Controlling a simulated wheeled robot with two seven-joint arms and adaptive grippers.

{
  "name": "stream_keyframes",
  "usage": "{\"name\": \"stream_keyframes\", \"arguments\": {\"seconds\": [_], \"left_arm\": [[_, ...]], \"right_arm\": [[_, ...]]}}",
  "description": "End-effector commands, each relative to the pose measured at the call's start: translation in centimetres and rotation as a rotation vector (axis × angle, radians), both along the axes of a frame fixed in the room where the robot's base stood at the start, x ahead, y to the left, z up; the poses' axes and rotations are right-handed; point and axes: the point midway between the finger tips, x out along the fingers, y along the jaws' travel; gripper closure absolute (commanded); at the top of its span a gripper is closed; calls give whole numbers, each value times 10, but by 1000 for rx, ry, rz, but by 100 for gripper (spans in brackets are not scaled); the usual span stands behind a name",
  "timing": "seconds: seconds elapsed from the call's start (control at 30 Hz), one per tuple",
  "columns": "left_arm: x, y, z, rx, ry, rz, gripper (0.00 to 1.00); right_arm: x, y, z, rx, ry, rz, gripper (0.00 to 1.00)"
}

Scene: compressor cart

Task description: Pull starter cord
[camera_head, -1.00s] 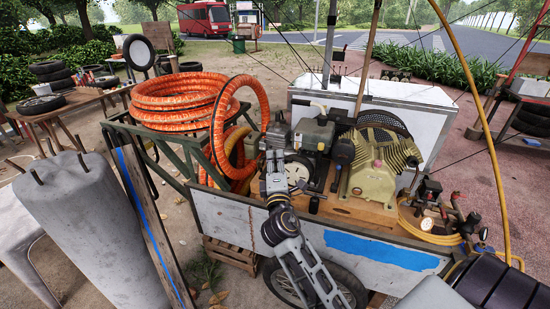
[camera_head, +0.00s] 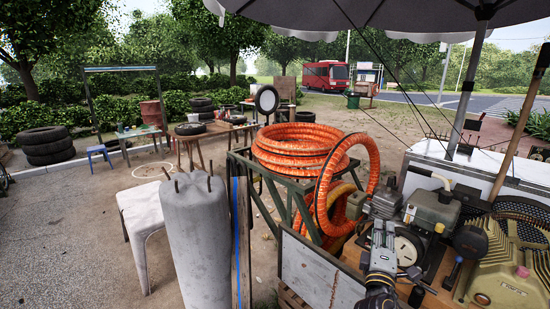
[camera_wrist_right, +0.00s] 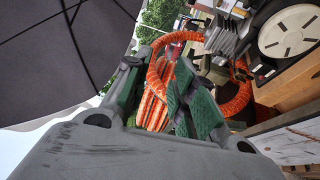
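The engine (camera_head: 430,215) sits on the cart, with a round pale slotted starter cover (camera_head: 407,250) on its near side. The cover also shows at the upper right of the right wrist view (camera_wrist_right: 290,32). A small black knob (camera_head: 417,296) is below the cover; I cannot tell whether it is the cord's handle. No cord is clearly visible. My right gripper (camera_head: 383,238) is just left of the cover and appears apart from it. In the wrist view its green-padded fingers (camera_wrist_right: 158,88) stand apart with nothing seen between them but background. My left gripper is out of view.
Coiled orange hose (camera_head: 300,150) rests on a green frame (camera_head: 265,190) behind and left of the gripper. A yellow-green compressor (camera_head: 510,265) is right of the engine. A grey pillar (camera_head: 197,240) stands left. An umbrella (camera_head: 400,12) hangs overhead. Open ground lies at left.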

Motion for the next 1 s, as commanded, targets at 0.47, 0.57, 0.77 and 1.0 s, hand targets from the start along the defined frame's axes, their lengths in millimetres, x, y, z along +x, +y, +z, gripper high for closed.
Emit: {"name": "stream_keyframes", "arguments": {"seconds": [0.47,0.57,0.77,1.0], "left_arm": [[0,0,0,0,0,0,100],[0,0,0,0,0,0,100],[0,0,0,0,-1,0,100],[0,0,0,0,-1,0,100]], "right_arm": [[27,32,-55,349,-34,199,74],[35,41,-85,430,-4,232,74],[47,61,-168,620,88,280,74],[44,82,-276,842,212,290,74]]}}
